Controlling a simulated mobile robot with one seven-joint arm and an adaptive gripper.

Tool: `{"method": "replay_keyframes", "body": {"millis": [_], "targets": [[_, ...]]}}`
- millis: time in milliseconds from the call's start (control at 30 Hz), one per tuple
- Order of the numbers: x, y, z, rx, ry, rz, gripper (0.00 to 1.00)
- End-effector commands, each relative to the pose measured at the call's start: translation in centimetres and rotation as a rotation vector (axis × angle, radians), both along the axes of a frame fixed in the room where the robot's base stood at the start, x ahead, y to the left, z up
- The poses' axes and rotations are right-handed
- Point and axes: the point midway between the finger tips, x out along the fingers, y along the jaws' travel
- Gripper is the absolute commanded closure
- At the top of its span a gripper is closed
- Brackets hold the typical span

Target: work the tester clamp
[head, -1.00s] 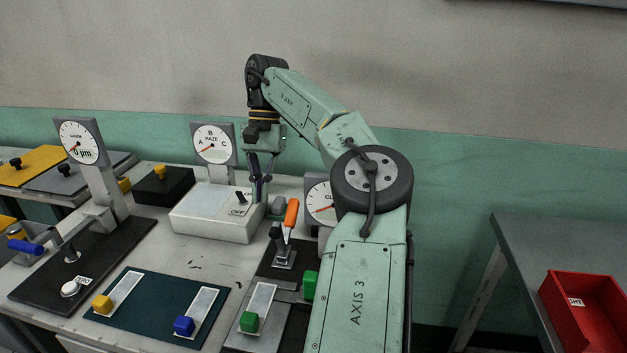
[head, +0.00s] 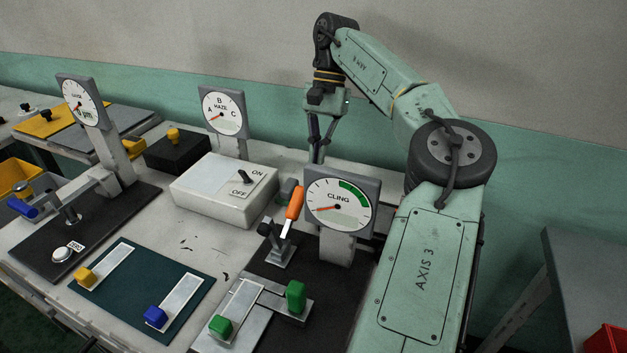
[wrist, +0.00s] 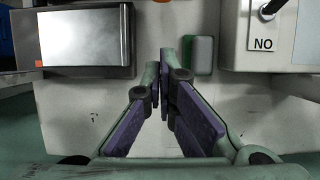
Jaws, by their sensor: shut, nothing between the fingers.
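The tester clamp with its orange handle (head: 295,203) stands on a dark base in front of the CLING gauge (head: 340,203). The handle points up, tilted slightly to the right. My gripper (head: 317,160) is behind the CLING gauge, fingers pointing down, and its tips are partly hidden by the gauge. In the wrist view my gripper (wrist: 164,75) is shut with nothing between its purple-padded fingers. It is apart from the orange handle. The clamp's metal strips with green blocks (head: 297,297) lie at the front of the base.
The white HAZE box with an ON/OFF switch (head: 226,190) stands left of the clamp. A teal mat (head: 150,285) with yellow and blue blocks lies front left. The gauge stand (head: 115,160) is at far left. A red bin (head: 606,340) is at lower right.

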Motion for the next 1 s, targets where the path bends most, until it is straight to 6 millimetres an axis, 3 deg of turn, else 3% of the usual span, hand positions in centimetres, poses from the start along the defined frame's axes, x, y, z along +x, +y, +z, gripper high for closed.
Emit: {"method": "replay_keyframes", "body": {"millis": [33, 367, 600, 1000], "targets": [[-0.4, 0.1, -1.5, 0.005, 0.002, 0.002, 1.0], [-2.8, 1.0, -7.2, 0.0, 0.001, 0.001, 1.0], [-4.2, 1.7, -4.5, 0.0, -0.002, -0.001, 1.0], [-4.6, 1.9, -4.0, 0.0, -0.001, -0.001, 1.0]]}}
